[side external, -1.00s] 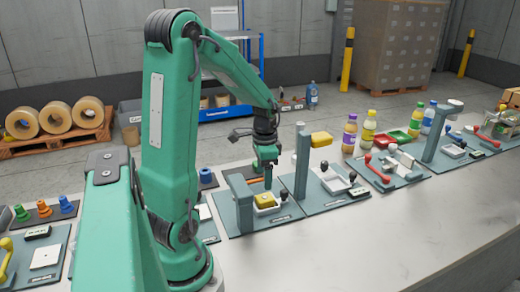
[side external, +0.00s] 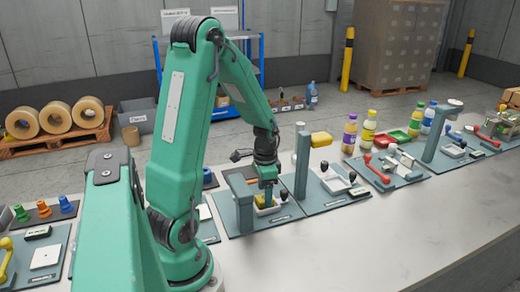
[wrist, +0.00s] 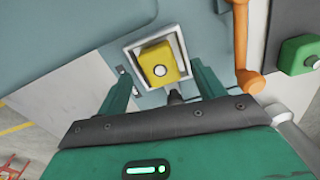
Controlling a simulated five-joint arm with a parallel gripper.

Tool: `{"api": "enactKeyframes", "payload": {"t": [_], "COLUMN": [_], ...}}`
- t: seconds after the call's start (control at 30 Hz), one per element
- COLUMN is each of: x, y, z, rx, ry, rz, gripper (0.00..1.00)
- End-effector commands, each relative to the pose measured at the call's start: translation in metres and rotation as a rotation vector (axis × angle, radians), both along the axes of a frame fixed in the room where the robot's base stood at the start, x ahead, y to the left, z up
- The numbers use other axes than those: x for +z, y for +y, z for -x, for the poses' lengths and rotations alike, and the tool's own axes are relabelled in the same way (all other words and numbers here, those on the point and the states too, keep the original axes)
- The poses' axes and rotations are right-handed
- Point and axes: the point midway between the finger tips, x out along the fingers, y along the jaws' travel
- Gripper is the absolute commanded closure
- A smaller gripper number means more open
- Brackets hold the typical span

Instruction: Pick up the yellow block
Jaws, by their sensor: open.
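The yellow block (wrist: 157,55) sits inside a square white tray (wrist: 129,50) in the wrist view, with a pale round spot on its face. In the side view a little of the yellow block (side external: 262,201) shows, partly hidden by my gripper (side external: 267,200). My gripper (wrist: 160,76) is open, with one green finger on each side of the tray's near end in the wrist view. The block appears between and just beyond the fingertips. I cannot tell whether the fingers touch it.
A grey post (side external: 243,203) stands close left of the tray. In the wrist view an orange handle (wrist: 241,40) and a green part (wrist: 300,54) lie right. The pale counter in front (side external: 330,245) is clear.

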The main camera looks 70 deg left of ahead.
Motion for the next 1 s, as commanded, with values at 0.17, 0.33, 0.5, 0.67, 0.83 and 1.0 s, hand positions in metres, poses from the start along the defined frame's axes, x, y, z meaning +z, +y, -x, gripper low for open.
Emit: {"api": "enactKeyframes", "payload": {"t": [0.17, 0.33, 0.5, 0.67, 0.83, 1.0], "x": [-0.0056, -0.0054, -0.0053, -0.0052, -0.0051, -0.0051], "y": [-0.0003, -0.0002, -0.0002, -0.0001, -0.0001, 0.0000], "z": [0.0003, 0.0002, 0.0001, 0.0001, 0.0001, 0.0000], "rx": [0.000, 0.000, 0.000, 0.000, 0.000, 0.000], "ry": [0.001, 0.000, 0.000, 0.000, 0.000, 0.000], "rz": [0.001, 0.000, 0.000, 0.000, 0.000, 0.000], "gripper": [0.32, 0.32, 0.32, 0.42, 0.75, 0.88]}}
